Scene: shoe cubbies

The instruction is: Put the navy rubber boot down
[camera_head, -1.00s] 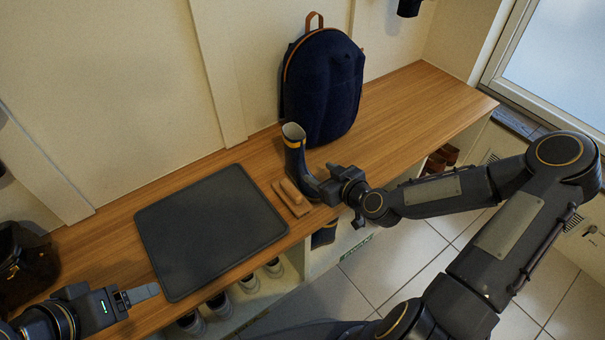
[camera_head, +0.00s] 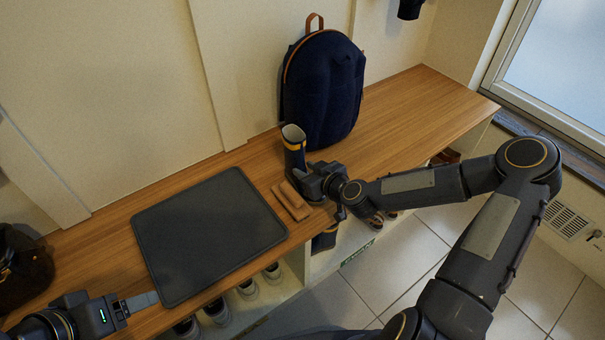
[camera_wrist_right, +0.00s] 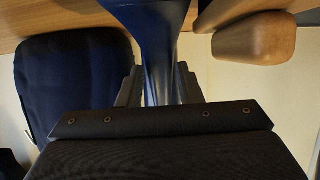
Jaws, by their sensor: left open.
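The navy rubber boot (camera_head: 294,152), with a yellow band near its top, is upright at the bench's front part, beside a wooden brush-like block (camera_head: 290,201). My right gripper (camera_head: 306,181) hides its lower part in the head view. In the right wrist view the boot (camera_wrist_right: 158,45) sits between the two fingers of my right gripper (camera_wrist_right: 160,88), which look shut on it. Whether its sole touches the bench is hidden. My left gripper (camera_head: 142,302) is open and empty by the dark mat's front left corner.
A dark mat (camera_head: 205,235) lies on the wooden bench (camera_head: 405,110), left of the block. A navy backpack (camera_head: 323,90) stands behind the boot. Shoes (camera_head: 247,288) fill cubbies below. A dark bag (camera_head: 22,265) is at far left. The bench right of the backpack is clear.

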